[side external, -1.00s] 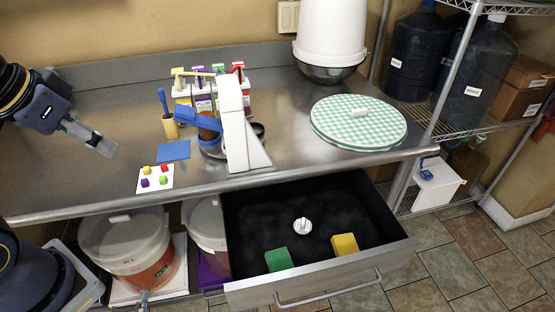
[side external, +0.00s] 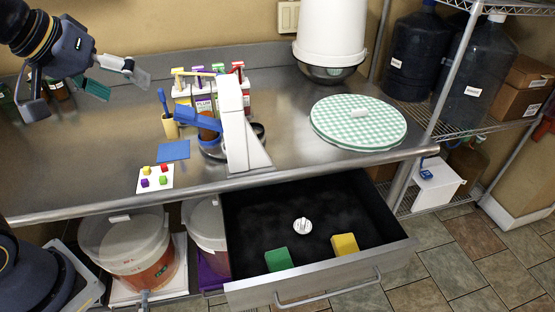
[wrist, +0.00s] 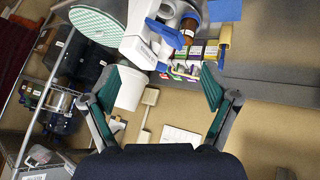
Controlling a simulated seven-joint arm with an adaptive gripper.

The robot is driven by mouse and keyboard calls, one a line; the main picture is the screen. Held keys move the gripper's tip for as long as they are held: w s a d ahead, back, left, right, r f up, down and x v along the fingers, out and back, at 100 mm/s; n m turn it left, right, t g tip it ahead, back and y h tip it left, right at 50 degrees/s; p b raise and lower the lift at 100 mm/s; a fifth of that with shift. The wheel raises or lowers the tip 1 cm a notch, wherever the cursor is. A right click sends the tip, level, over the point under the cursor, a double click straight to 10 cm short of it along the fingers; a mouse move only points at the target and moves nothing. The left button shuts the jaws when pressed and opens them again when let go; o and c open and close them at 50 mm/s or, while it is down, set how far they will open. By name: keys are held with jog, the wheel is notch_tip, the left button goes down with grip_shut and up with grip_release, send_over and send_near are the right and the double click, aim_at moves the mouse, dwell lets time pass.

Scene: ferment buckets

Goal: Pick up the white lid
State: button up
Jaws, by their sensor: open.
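A small round white lid-like piece with a raised knob (side external: 302,226) lies on the black floor of the open drawer (side external: 262,205). A large round green-and-white checkered disc (side external: 340,133) with a white handle (side external: 359,113) lies on the right of the steel counter; it also shows in the wrist view (wrist: 98,22). I cannot tell for sure which is the white lid. My gripper (side external: 88,92) is open and empty above the counter's left end, far from both. The wrist view shows nothing between its fingers (wrist: 160,72).
Green (side external: 278,259) and yellow (side external: 345,244) blocks lie at the drawer's front. The counter between stand and disc is mostly clear.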

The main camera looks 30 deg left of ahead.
jog(key=w+d+f+n, duration=0.15)
jog(key=w+d, duration=0.25)
jog(key=w, duration=0.8)
jog(key=g, duration=0.2)
send_over(303, 221)
jog(key=s+a, duration=0.1)
jog(key=a, duration=0.4)
notch_tip(303, 221, down, 18)
jog(key=s+d+f+m+y, duration=0.1)
jog(key=s+d+f, duration=0.1)
jog(key=f, duration=0.2)
jog(key=s+d+f+m+g, duration=0.1)
jog(key=d+f, duration=0.2)
jog(key=f, duration=0.2)
jog(key=s+d+f+m+y, duration=0.1)
jog(key=s+d+f, duration=0.1)
jog(key=f, duration=0.2)
jog(key=x, duration=1.6)
jog(key=shift+d+f, duration=0.25)
jog(key=shift+f, duration=0.05)
jog(key=c, duration=1)
jog(key=shift+r, duration=0.15)
